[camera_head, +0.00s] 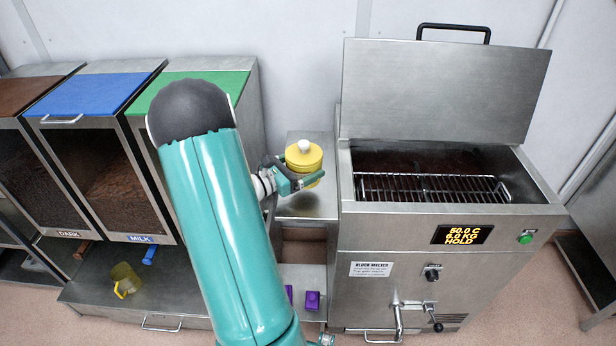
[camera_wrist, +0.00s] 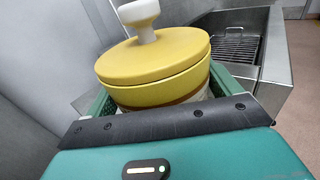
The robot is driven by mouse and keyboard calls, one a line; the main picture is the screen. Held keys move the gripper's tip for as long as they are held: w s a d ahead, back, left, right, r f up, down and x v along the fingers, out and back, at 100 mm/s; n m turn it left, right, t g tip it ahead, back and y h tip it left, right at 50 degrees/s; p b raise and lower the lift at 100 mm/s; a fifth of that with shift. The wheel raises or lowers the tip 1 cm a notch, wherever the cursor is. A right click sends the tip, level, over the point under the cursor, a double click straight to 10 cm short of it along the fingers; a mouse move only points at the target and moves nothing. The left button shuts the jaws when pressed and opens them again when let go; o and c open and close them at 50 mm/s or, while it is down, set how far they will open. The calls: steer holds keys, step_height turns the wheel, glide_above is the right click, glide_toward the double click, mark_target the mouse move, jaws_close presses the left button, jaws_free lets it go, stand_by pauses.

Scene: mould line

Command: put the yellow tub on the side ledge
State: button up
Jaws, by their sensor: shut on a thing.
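The yellow tub (camera_head: 304,158) has a round lid with a white knob. The wrist view shows the tub (camera_wrist: 155,65) close up, with a brown band and a pale body below the lid. My gripper (camera_head: 306,181) is shut on the tub, with a green finger on either side of it. The tub looks upright, over the side ledge (camera_head: 310,207), a metal shelf left of the melter. I cannot tell whether its base touches the ledge. The tub's lower part is partly hidden by my gripper.
The block melter (camera_head: 400,240) stands right of the ledge, its lid (camera_head: 440,90) raised over a wire rack (camera_head: 430,187). Chocolate bins with blue (camera_head: 90,94) and green lids (camera_head: 190,84) stand left. A yellow scoop (camera_head: 125,280) and purple blocks (camera_head: 312,300) lie lower down.

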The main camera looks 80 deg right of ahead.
steer(key=shift+s+d+f, duration=0.2)
steer(key=shift+s+f, duration=0.15)
steer(key=shift+f, duration=0.1)
steer(key=shift+s+d+f, duration=0.1)
steer(key=shift+s+f, duration=0.05)
steer(key=shift+f, duration=0.75)
steer(key=shift+s+f, duration=0.1)
steer(key=shift+f, duration=0.8)
steer(key=shift+f, duration=0.15)
steer(key=o, duration=1.1)
steer(key=shift+w+a, duration=0.2)
steer(key=shift+w, duration=0.05)
steer(key=v, duration=1.1)
steer(key=shift+w+a, duration=0.1)
steer(key=shift+a, duration=0.1)
